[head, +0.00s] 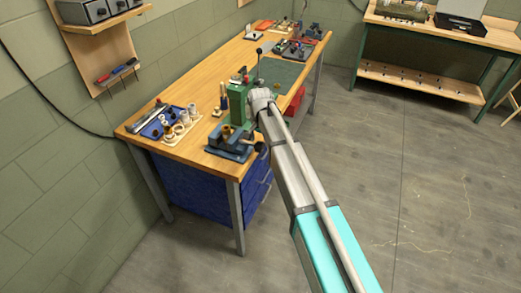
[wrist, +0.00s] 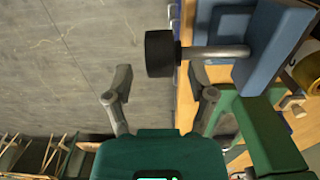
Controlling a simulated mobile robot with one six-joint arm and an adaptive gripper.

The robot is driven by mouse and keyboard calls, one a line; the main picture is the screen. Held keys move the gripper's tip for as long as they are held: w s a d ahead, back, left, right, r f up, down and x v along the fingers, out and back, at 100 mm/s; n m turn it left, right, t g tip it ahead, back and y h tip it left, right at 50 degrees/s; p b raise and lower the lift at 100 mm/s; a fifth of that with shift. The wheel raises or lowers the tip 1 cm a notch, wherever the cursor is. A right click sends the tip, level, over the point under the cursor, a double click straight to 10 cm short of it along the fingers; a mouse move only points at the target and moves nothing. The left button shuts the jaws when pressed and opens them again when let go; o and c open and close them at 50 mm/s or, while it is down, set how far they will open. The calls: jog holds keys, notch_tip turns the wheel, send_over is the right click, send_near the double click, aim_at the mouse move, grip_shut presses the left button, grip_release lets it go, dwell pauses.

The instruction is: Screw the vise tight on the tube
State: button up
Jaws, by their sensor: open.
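The blue vise (head: 230,143) sits at the near right corner of the wooden bench. In the wrist view its blue body (wrist: 270,45) is at the upper right, with a grey screw shaft (wrist: 215,52) ending in a black knob (wrist: 160,53). A brass-coloured round piece, seemingly the tube (wrist: 308,72), shows at the right edge beside the vise. My gripper (wrist: 160,80) is open and empty. The knob appears between and just beyond its fingertips; I cannot tell whether they touch. In the head view my gripper is hard to make out beyond the arm's end.
A green press (head: 238,103) stands just behind the vise; its green frame (wrist: 270,135) is close to my right finger. A blue tray (head: 160,125) and a board of several fittings (head: 180,127) lie to the left. The floor (head: 430,170) right of the bench is clear.

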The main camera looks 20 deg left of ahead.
jog(key=shift+f+b, duration=1.1)
jog(key=shift+f, duration=0.25)
jog(key=c, duration=0.8)
jog(key=shift+s+d, duration=0.1)
jog(key=shift+d, duration=0.05)
jog(key=shift+c, duration=0.9)
